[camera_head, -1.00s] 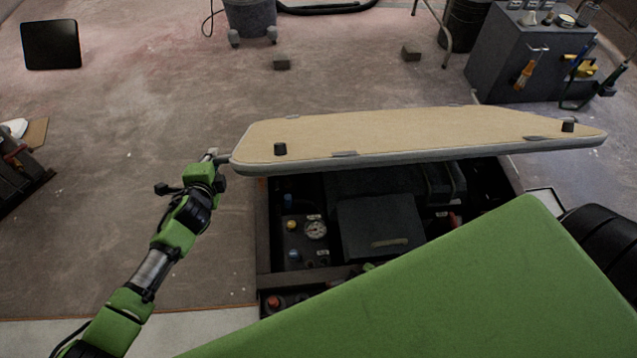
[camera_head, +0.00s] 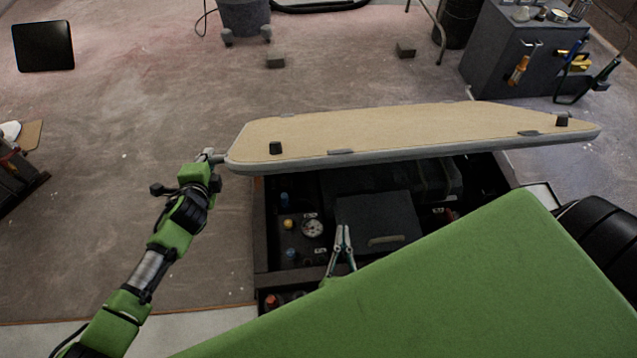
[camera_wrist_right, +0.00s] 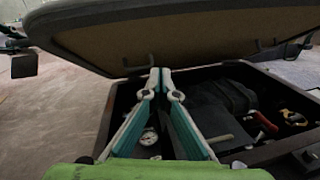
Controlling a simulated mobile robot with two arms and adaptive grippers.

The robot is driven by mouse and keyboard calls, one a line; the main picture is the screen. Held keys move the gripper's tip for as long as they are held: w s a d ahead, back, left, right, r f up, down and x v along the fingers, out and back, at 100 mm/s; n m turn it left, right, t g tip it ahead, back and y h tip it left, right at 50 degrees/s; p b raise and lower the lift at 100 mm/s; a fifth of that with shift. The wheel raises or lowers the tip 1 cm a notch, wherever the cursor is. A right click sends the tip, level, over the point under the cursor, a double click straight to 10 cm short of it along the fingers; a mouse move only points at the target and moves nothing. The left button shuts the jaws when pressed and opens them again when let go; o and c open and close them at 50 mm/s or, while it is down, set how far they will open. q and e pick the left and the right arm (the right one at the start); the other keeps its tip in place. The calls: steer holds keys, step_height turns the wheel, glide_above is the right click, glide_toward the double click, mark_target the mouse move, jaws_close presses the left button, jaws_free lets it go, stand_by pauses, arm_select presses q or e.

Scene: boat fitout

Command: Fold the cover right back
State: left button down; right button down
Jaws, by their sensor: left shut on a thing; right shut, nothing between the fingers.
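The cover (camera_head: 400,132) is a tan panel with a grey padded edge and black knobs. It stands partly raised over a dark open box (camera_head: 262,225), and its underside (camera_wrist_right: 190,38) fills the top of the right wrist view. My left gripper (camera_head: 222,158) is shut on the cover's left corner. My right gripper (camera_head: 342,230) is shut and empty, over the box opening and below the cover's near edge. In the right wrist view its fingertips (camera_wrist_right: 160,72) meet just under the cover; whether they touch it I cannot tell.
Inside the box are a gauge (camera_head: 312,228), a dark case with a handle (camera_head: 380,222) and several small coloured fittings. My green body part hides the box's near right side. A grey tool cabinet (camera_head: 510,55) stands at the back right. The floor on the left is mostly clear.

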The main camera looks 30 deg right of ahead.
steer(key=a+r+n+t+y, duration=0.2)
steer(key=a+r+n+t, duration=0.1)
steer(key=a+n, duration=0.1)
glide_toward(317, 169)
steer(key=w+d+f, duration=0.1)
steer(key=w+f, duration=0.2)
steer(key=shift+w+d+r, duration=0.25)
steer(key=shift+w+r, duration=0.5)
steer(key=shift+w+d+r, duration=0.3)
steer(key=shift+w+r, duration=0.4)
steer(key=shift+w, duration=0.05)
